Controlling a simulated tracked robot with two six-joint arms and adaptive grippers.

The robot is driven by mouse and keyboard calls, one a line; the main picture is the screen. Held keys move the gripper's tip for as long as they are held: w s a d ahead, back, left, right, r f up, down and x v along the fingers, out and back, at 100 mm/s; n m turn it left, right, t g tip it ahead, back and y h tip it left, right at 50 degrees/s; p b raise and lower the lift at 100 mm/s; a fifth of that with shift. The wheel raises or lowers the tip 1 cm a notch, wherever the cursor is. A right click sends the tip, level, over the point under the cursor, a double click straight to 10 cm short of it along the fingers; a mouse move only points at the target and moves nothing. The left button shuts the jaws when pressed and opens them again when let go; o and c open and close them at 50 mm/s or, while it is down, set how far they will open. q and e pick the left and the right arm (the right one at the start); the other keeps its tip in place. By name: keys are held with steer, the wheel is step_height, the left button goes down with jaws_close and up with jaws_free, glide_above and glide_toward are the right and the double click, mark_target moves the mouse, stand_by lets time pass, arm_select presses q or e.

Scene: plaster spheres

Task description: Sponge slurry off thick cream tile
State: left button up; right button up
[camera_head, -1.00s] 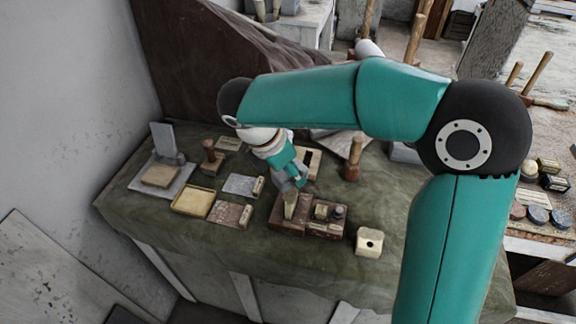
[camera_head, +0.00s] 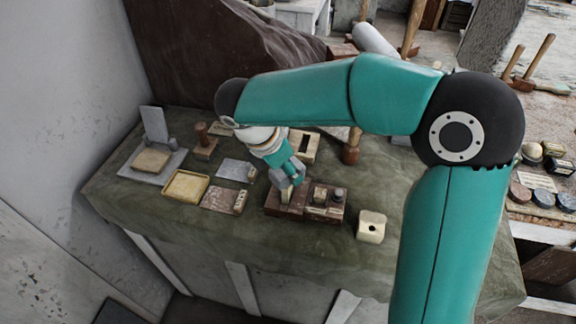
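My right gripper (camera_head: 287,181) points down over a brown box (camera_head: 277,208) in the middle of the bench. A narrow tan piece (camera_head: 286,195) stands in that box, its upper part at the fingertips. I cannot tell whether the fingers are closed on it. No sponge is clear to me, and slurry on the tile is too small to make out. My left gripper is out of view.
A second brown box (camera_head: 327,211) with small items adjoins the first. A cream block with a hole (camera_head: 371,226) stands near the front edge. A wooden mallet (camera_head: 352,147) and a cream box (camera_head: 304,142) stand behind the gripper.

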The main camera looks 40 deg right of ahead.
steer(key=shift+f, duration=0.25)
steer(key=shift+a+r, duration=0.1)
stand_by(0.3)
steer(key=shift+a, duration=0.95)
steer(key=shift+d+p, duration=0.6)
steer(key=shift+d, duration=1.5)
steer(key=shift+a, duration=0.95)
steer(key=shift+a+p, duration=0.3)
steer(key=shift+a, duration=0.9)
